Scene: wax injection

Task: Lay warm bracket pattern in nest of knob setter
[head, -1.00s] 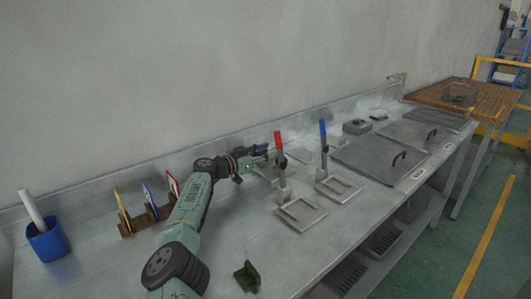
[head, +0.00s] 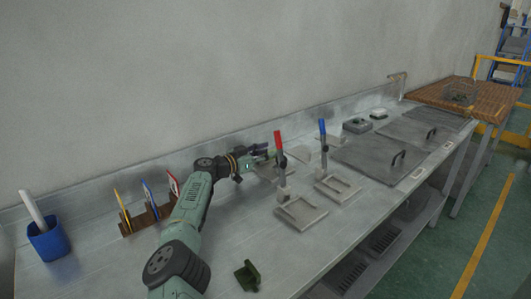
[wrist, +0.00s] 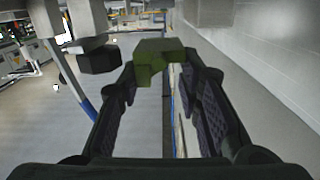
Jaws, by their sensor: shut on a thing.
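My gripper (head: 262,152) is stretched out over the bench, just behind the red-handled knob setter (head: 281,170). In the wrist view its fingers (wrist: 160,72) are shut on a dark green bracket pattern (wrist: 158,50), held at the fingertips. In the head view the held pattern is hard to make out. The red-handled setter has a flat grey nest plate (head: 300,213) at its front, with nothing in it. A blue-handled setter (head: 323,150) with a similar empty nest (head: 338,188) stands to its right. Another green bracket (head: 247,276) lies on the near bench.
Grey lids with handles (head: 375,160) lie to the right. A blue cup (head: 47,241) and a rack of coloured cards (head: 147,220) stand at left. A wall (head: 200,80) runs behind. Bare bench (head: 215,240) lies around the loose bracket.

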